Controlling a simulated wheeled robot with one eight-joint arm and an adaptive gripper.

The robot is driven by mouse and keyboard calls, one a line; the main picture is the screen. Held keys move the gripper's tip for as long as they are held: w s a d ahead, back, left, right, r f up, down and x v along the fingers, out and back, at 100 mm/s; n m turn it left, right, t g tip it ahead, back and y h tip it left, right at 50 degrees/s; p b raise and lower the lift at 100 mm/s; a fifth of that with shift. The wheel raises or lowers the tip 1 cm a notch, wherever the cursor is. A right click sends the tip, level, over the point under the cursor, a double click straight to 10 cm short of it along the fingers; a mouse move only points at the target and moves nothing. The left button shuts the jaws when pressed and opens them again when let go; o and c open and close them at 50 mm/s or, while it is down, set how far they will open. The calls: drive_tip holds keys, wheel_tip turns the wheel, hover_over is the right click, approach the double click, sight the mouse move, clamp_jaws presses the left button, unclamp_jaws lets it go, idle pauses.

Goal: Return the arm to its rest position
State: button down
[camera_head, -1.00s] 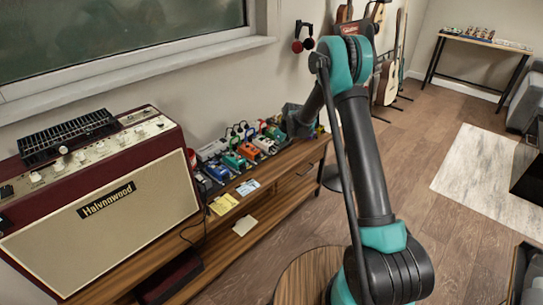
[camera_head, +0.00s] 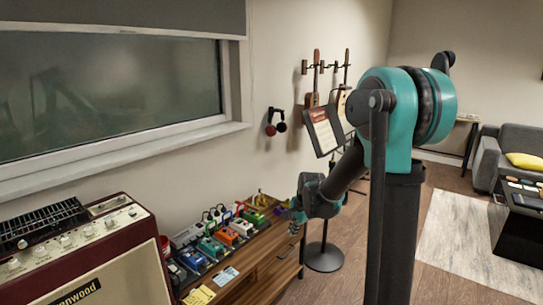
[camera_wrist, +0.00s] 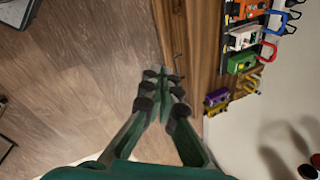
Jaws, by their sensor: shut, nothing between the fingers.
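My gripper (camera_wrist: 162,95) shows in the wrist view with its fingers drawn together and nothing between them. It hangs over the wooden floor, close beside the edge of the wooden bench (camera_wrist: 200,75). In the head view my teal and dark grey arm stands raised and bent on the right, with its forearm reaching down to the left. My gripper (camera_head: 295,218) is small there, at the bench's far end, with its fingertips hard to make out.
Several effect pedals (camera_head: 228,237) line the bench (camera_head: 262,262), with an amplifier (camera_head: 75,250) at its near end. A music stand (camera_head: 323,256) and wall-hung guitars (camera_head: 314,95) are beyond my gripper. A rug (camera_head: 462,240) and sofa (camera_head: 500,155) lie right.

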drive_tip(key=s+d+n, duration=0.3)
drive_tip(key=s+n, duration=0.1)
drive_tip(key=s, duration=0.4)
drive_tip(key=s+d+f+n+h, duration=0.1)
drive_tip(key=s+d+n, duration=0.3)
drive_tip(key=s, duration=0.4)
drive_tip(key=s+d+n+h, duration=0.1)
drive_tip(key=s+d+n, duration=0.3)
drive_tip(key=s, duration=0.4)
drive_tip(key=shift+s+f+n+t, duration=0.15)
drive_tip(key=shift+f+n+t, duration=0.15)
drive_tip(key=shift+t, duration=0.1)
